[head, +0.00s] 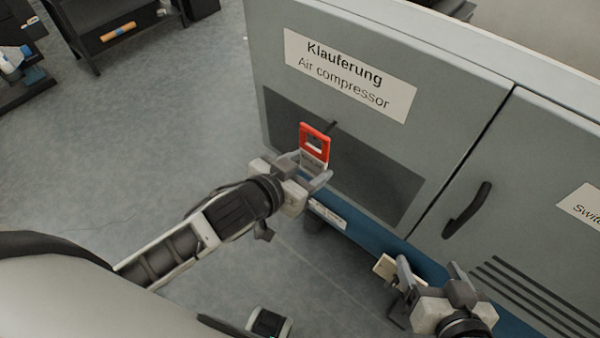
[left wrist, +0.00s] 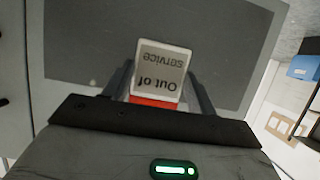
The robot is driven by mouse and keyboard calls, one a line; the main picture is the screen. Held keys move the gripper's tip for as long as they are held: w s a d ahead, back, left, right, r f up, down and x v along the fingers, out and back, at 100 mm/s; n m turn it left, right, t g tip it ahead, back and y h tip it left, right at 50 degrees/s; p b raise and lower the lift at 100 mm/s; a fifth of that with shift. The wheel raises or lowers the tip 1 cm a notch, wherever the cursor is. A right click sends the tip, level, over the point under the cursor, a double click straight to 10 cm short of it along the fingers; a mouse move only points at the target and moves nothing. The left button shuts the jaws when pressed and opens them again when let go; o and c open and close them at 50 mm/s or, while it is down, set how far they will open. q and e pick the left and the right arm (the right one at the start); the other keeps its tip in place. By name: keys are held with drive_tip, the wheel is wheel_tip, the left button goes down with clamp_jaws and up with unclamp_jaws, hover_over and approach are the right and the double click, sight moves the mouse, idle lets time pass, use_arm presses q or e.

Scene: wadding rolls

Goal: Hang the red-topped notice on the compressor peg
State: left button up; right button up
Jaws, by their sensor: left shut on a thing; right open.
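The notice (head: 315,153) has a red top with an opening and a pale lower part. My left gripper (head: 312,175) is shut on it and holds it upright in front of the compressor's dark panel. In the left wrist view the notice (left wrist: 162,68) reads "Out of service" upside down between the fingers, its red part nearest the gripper body. A short dark peg (head: 331,127) shows just behind the notice's upper right corner. I cannot tell whether it passes through the opening. My right gripper (head: 430,270) is open at the lower right.
The grey cabinet (head: 470,90) carries a label (head: 350,75) reading "Klauferung Air compressor". A black door handle (head: 466,209) sticks out at right.

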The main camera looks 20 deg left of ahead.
sight(312, 164)
use_arm(q)
drive_tip(key=shift+w+d+f+b, duration=0.1)
drive_tip(key=shift+w+d+b, duration=0.1)
drive_tip(key=shift+w, duration=0.2)
drive_tip(key=shift+w+d+b, duration=0.1)
drive_tip(key=shift+w+b, duration=0.05)
drive_tip(key=shift+w, duration=0.25)
drive_tip(key=shift+w+d+f, duration=0.2)
drive_tip(key=shift+w+f, duration=0.1)
drive_tip(key=shift+w, duration=0.25)
drive_tip(key=shift+w+f, duration=0.1)
drive_tip(key=o, duration=1)
drive_tip(key=shift+o, duration=0.3)
